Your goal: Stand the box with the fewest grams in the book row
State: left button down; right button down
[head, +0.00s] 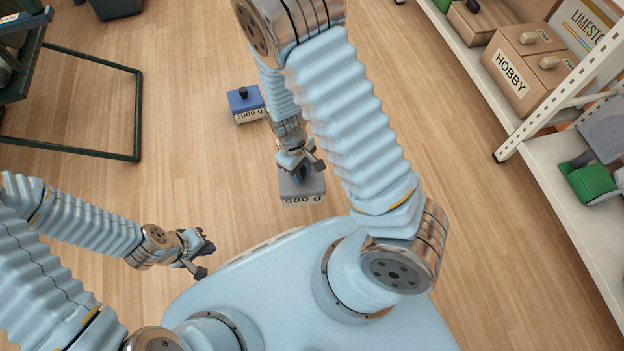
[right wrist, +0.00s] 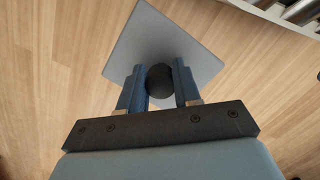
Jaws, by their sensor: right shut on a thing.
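A grey box (head: 302,188) with an upside-down label that seems to read 500 g is at my right gripper (head: 300,166). In the right wrist view the two fingers (right wrist: 160,85) are closed on the black round knob (right wrist: 160,72) on top of the grey box (right wrist: 165,40). I cannot tell whether the box touches the floor. A blue box (head: 243,108) with a black knob and a label reading 1000 g sits on the floor farther off. My left gripper (head: 204,260) is open and empty, low at the left. No book row is clearly recognisable.
A white shelf rack (head: 545,110) stands at the right, with cardboard boxes (head: 520,75), one labelled HOBBY, and a green item (head: 588,182) on its lower board. A dark green metal frame (head: 138,110) stands at the left. The wooden floor between is mostly clear.

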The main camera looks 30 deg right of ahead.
jog(key=shift+s+d+f+n, duration=0.15)
jog(key=shift+s+f+n, duration=0.2)
jog(key=shift+f, duration=0.4)
pick_arm(q)
jog(key=shift+a+f, duration=0.1)
jog(key=shift+f, duration=0.25)
pick_arm(e)
jog(key=shift+r, duration=0.1)
